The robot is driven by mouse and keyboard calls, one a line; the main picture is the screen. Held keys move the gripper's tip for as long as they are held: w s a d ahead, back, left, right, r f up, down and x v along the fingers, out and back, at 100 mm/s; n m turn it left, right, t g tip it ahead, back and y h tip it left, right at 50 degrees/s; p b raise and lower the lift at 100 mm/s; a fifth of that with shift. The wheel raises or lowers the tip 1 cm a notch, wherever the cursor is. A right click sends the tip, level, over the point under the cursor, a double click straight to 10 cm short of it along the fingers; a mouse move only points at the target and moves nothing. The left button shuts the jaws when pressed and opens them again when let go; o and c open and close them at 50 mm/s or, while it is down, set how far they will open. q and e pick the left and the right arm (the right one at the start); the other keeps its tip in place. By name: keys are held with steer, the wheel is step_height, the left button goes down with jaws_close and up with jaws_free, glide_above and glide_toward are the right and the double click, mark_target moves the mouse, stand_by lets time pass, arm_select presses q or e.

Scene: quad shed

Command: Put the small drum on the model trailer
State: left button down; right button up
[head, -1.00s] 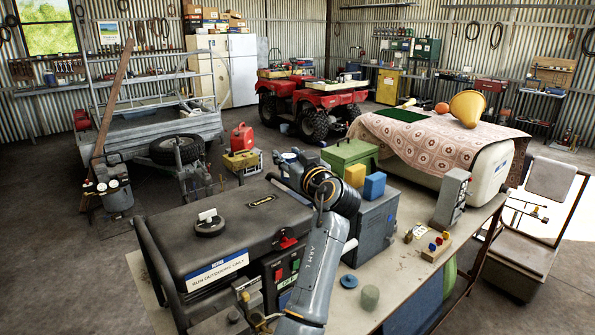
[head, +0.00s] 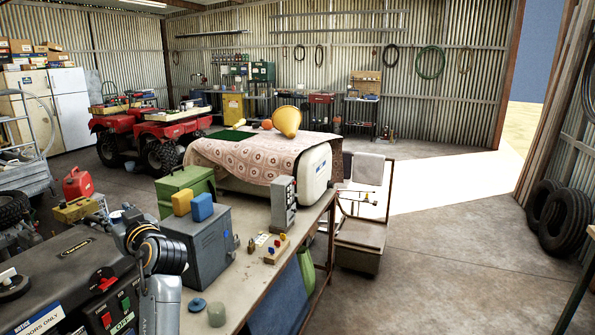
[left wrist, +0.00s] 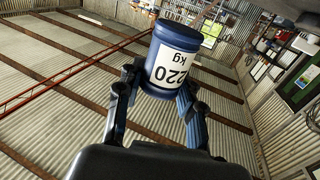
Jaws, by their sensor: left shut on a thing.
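The small drum (left wrist: 172,62) is blue with a white label reading "220 kg". In the left wrist view it sits between the fingers of my left gripper (left wrist: 160,88), which is shut on it and holds it up. In the head view my left wrist rises at lower left beside the black generator, and I cannot make out the drum there. I cannot pick out a model trailer in any view. My right gripper is not in view.
The workbench (head: 248,292) carries a grey metal box (head: 200,243), blue and yellow blocks, a green box (head: 186,186), a grey meter (head: 283,205) and small parts. The black generator (head: 45,290) stands close by my left arm. Open floor lies at the right.

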arm_select(q)
steer(key=s+d+f+m+t+h+b, duration=0.1)
steer(key=s+d+f+m+t+h, duration=0.1)
steer(key=s+d+f, duration=0.3)
steer(key=s+d+f+m+t+h+b, duration=0.1)
steer(key=s+d+f+h, duration=0.15)
steer(key=f, duration=0.45)
steer(key=s+d+f+m+t+h+b, duration=0.1)
steer(key=s+d+f+m+t+h, duration=0.1)
steer(key=s+d+f, duration=0.3)
steer(key=s+d+f+m+h, duration=0.1)
steer(key=s+d+f+h, duration=0.1)
steer(key=s, duration=0.3)
steer(key=s+d+f+m+t+h+b, duration=0.1)
steer(key=s+d+f+m+h, duration=0.1)
steer(key=s+d, duration=0.3)
steer(key=s+d+f+m+h+b, duration=0.1)
steer(key=s+d+f+m+h, duration=0.1)
steer(key=s, duration=0.4)
steer(key=shift+s+d+f+t+h, duration=0.2)
steer(key=shift+d+f+t+h, duration=0.1)
steer(key=shift+d+f+h, duration=0.4)
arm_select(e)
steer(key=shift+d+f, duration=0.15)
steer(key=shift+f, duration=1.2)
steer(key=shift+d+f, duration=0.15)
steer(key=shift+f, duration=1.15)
